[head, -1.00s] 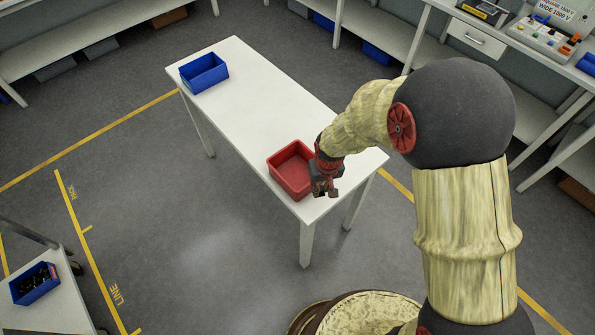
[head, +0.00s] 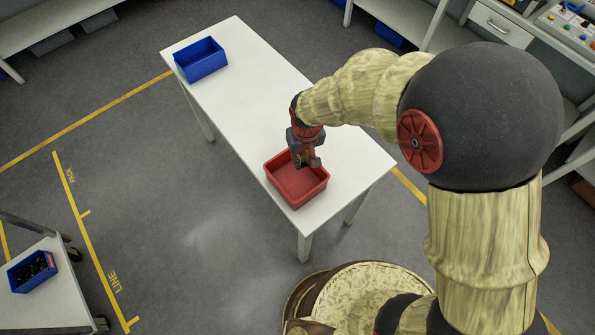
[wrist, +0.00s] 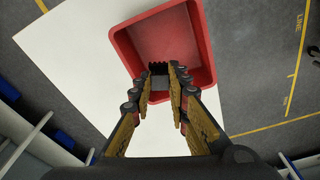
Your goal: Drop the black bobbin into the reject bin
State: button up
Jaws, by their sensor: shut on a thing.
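The red reject bin (head: 312,192) stands on the near end of the white table. My gripper (head: 307,162) points down over the back part of the bin. In the wrist view my gripper (wrist: 159,82) is shut on a small dark piece, the black bobbin (wrist: 158,69), which shows between the fingertips near the bin's rim (wrist: 206,60). The fingers hide most of the bobbin, and the head view does not show it clearly. The visible floor of the red bin looks empty.
A blue bin (head: 203,66) stands at the far end of the white table (head: 245,100), with clear tabletop between the bins. Another blue bin (head: 30,272) with dark parts sits on a cart at lower left. Shelving runs along the back.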

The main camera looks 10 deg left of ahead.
aim_at(302, 167)
notch_tip(302, 167, down, 6)
jog(key=b, duration=0.3)
jog(key=shift+r+b, duration=0.15)
jog(key=shift+b, duration=0.2)
jog(key=o, duration=0.8)
jog(key=shift+o, duration=0.5)
jog(key=shift+r, duration=0.15)
notch_tip(302, 167, up, 12)
jog(key=s, duration=0.1)
jog(key=shift+d+f, duration=0.2)
jog(key=shift+d, duration=0.15)
jog(key=shift+s, duration=0.15)
